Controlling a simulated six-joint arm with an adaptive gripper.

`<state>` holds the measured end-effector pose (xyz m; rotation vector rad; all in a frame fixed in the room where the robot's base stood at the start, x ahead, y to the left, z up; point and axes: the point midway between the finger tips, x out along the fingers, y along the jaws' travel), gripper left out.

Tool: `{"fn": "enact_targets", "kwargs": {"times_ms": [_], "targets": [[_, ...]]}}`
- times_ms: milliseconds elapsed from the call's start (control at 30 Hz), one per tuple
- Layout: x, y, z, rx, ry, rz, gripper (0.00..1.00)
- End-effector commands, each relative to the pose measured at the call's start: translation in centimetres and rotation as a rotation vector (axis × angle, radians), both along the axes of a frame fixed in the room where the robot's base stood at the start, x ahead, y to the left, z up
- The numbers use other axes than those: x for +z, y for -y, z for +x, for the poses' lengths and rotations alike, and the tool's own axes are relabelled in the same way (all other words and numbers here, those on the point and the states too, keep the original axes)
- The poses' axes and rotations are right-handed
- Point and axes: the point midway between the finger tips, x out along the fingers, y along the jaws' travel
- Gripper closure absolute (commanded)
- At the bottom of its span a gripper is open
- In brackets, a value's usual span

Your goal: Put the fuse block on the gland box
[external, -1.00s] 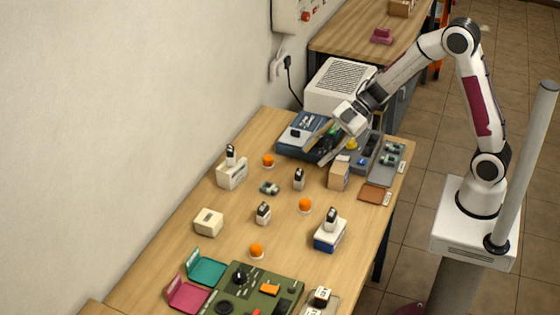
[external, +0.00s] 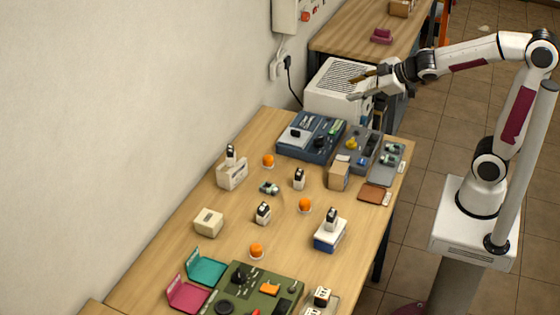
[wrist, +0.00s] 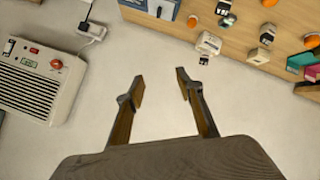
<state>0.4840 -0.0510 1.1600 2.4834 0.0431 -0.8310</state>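Several small black-and-white blocks stand on the table; I cannot tell which one is the fuse block. One block (external: 231,151) sits on a white box (external: 232,175) near the wall. Two blocks, a middle one (external: 299,177) and a nearer one (external: 263,211), stand on bare wood. Another block (external: 331,217) is on a blue-and-white box (external: 329,237). A plain cream box (external: 208,222) has nothing on it; I cannot tell which box is the gland box. My gripper (external: 355,88) is open and empty, high at the table's far end; its spread fingers (wrist: 160,88) show in the wrist view.
A blue device (external: 311,138) and a grey tray (external: 388,163) with parts fill the far end of the table. A cardboard box (external: 339,176) and orange knobs (external: 305,205) stand mid-table. A green panel (external: 255,290) is at the front. A white vented unit (external: 340,84) stands beyond the table.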

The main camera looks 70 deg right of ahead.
Motion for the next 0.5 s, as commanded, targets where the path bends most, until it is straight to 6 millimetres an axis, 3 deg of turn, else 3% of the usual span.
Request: {"fn": "enact_targets", "kwargs": {"times_ms": [267,500], "targets": [[-0.3,1.1,-7.5,-0.182,-0.098,0.107,0.63],[-2.0,-0.2,-14.7,-0.277,-0.221,0.237,0.63]]}}
